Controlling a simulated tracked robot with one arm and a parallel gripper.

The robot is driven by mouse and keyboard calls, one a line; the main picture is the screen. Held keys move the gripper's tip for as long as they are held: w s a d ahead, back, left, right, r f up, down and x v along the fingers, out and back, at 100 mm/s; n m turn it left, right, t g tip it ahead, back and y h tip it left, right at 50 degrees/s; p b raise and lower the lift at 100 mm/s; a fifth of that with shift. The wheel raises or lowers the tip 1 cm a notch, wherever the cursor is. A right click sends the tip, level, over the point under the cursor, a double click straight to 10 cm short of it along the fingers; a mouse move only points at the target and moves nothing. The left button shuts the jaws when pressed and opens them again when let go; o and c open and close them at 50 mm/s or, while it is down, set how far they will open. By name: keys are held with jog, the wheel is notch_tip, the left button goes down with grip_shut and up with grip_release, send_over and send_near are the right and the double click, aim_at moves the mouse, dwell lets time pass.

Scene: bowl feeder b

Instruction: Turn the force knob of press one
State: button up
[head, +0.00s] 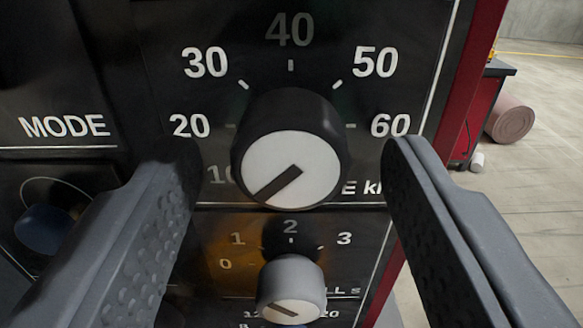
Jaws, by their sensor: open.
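The force knob (312,165) is a large black knob with a pale face, in the middle of the head view. Its dark pointer line runs toward the lower left, near the 10 mark. Numbers from 10 to 60 ring it on a black panel (165,60), and the label below is mostly hidden, with "E k" showing. My gripper (290,160) is open, with one grey finger on the left and one on the right of the knob. Gaps show between both fingers and the knob, and nothing is held.
A smaller grey knob (291,283) with a 0 to 3 scale sits just below. A MODE section with a dark blue knob (42,229) is at the left, partly behind my left finger. A red cabinet (480,110) and a rolled mat (510,119) stand on the open floor at right.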

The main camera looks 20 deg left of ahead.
jog(key=c, duration=1)
jog(key=shift+a, duration=0.1)
jog(key=shift+m, duration=0.3)
jog(key=m+b, duration=0.2)
jog(key=shift+f+m, duration=0.15)
jog(key=shift+m, duration=0.15)
jog(key=m+b, duration=0.2)
jog(key=m, duration=0.3)
jog(key=shift+m, duration=0.4)
